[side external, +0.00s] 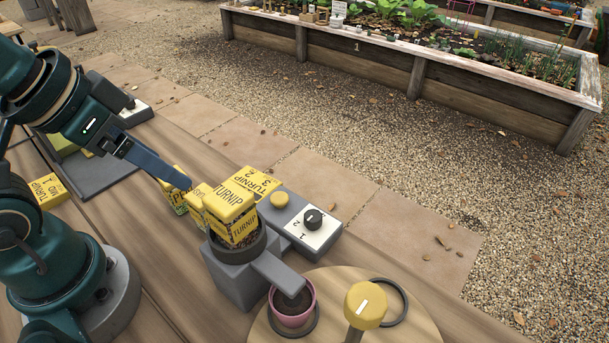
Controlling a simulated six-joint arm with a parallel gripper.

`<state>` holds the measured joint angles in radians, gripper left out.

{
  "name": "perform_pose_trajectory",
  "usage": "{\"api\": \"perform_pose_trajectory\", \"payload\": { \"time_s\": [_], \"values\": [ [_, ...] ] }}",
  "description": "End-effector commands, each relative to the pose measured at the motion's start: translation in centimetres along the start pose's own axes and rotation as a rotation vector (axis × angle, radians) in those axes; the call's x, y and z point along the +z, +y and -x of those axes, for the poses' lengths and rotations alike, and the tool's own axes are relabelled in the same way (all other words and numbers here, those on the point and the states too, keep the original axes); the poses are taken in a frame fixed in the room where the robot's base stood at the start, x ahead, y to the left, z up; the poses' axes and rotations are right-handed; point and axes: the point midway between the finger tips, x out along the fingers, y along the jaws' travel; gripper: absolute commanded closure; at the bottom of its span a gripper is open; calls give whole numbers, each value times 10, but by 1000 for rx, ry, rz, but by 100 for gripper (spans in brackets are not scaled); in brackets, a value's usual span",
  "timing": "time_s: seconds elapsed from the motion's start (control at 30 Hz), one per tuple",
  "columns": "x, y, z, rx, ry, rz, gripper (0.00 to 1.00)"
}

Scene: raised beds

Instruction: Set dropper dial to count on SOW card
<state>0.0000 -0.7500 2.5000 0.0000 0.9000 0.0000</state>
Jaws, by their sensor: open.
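The dropper (232,277) is a grey box with a dark round hopper and a chute over a pink pot (293,309). Its dial (313,219) is a black knob on a white plate; digits 1 and 2 are readable there, but the knob's exact setting is too small to tell. A flat yellow card (258,183) behind the hopper reads TURNIP with figures that look like 2 and 3; I cannot read SOW on it. My gripper (181,183) is open, left of the dial and apart from it, close to yellow packets; its fingers overlap in this view.
A yellow TURNIP block (232,200) sits at the hopper, with other yellow packets beside it. A yellow button (279,199) is left of the dial. A yellow knob with a white line (366,305) stands at the round board (418,323).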

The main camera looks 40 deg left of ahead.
Motion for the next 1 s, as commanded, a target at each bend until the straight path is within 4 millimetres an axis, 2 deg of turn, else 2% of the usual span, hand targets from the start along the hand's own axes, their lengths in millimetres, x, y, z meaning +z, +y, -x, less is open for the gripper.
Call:
{"api": "perform_pose_trajectory", "payload": {
  "time_s": [0.4, 0.43, 0.47, 0.67, 0.8, 1.0],
  "values": [
    [0, 0, 0, 0, 0, 0, 20],
    [0, 0, 0, 0, 0, 0, 24],
    [0, 0, 0, 0, 0, 1, 34],
    [0, 0, 2, 0, -5, 108, 34],
    [-23, 1, 15, 5, 11, 290, 34],
    [-59, 11, 20, 15, -42, 506, 34]
  ]
}}
